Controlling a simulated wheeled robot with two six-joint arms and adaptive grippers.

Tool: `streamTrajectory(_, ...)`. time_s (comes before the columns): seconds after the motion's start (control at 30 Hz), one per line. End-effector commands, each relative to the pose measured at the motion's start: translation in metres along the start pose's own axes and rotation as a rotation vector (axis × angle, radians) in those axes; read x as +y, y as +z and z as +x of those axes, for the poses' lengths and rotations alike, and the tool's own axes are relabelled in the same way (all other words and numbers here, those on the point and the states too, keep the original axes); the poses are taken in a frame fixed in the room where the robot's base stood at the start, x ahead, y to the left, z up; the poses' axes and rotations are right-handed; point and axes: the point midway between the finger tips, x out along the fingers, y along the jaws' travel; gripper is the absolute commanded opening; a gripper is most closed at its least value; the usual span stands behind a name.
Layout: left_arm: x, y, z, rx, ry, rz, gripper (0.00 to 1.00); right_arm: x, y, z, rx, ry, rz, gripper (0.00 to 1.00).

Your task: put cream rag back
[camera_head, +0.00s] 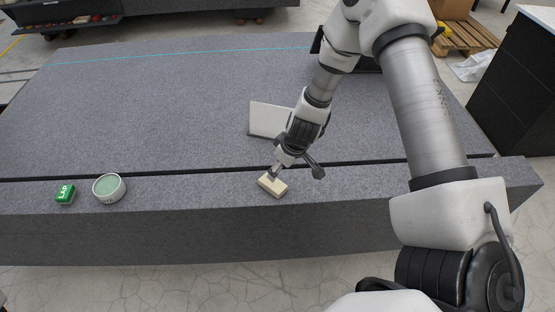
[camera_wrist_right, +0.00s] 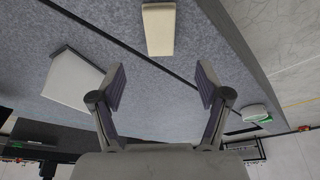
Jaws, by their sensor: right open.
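The cream rag (camera_head: 273,186) looks like a small folded block lying on the front strip of the granite bed. It also shows at the top of the right wrist view (camera_wrist_right: 158,28). My right gripper (camera_head: 297,170) is open, its fingers spread above and behind the rag. In the right wrist view, the gripper (camera_wrist_right: 160,82) is empty, and the rag lies beyond the fingertips, roughly in line with the gap between them. One finger overlaps the rag's far edge in the head view; I cannot tell whether they touch. My left gripper is not in view.
A white flat-sided piece (camera_head: 268,119) stands behind the gripper. A dark groove (camera_head: 180,172) crosses the granite (camera_head: 150,110), which is mostly clear.

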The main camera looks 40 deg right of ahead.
Motion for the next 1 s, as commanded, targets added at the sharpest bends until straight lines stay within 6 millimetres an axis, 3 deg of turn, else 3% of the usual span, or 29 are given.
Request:
streamTrajectory(0.07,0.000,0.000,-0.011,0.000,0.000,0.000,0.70,0.000,0.000,-0.012,-0.001,0.000,0.001,0.76)
streamTrajectory(0.17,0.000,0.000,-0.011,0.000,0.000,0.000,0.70,-0.011,0.020,-0.003,-0.041,0.012,0.013,0.76)
streamTrajectory(0.27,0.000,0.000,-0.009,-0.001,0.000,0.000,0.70,-0.044,0.080,0.019,-0.138,0.049,0.058,0.76)
streamTrajectory(0.33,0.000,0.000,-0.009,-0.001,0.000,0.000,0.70,-0.076,0.134,0.029,-0.204,0.067,0.104,0.76)
streamTrajectory(0.4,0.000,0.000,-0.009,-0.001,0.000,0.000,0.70,-0.107,0.181,0.030,-0.251,0.065,0.157,0.76)
streamTrajectory(0.5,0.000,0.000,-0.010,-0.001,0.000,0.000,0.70,-0.139,0.225,0.024,-0.292,0.043,0.230,0.76)
streamTrajectory(0.6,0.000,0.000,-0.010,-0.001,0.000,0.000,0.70,-0.150,0.238,0.021,-0.302,0.030,0.268,0.76)
streamTrajectory(1.0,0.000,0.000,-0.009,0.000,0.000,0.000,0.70,-0.149,0.236,0.022,-0.298,0.032,0.274,0.76)
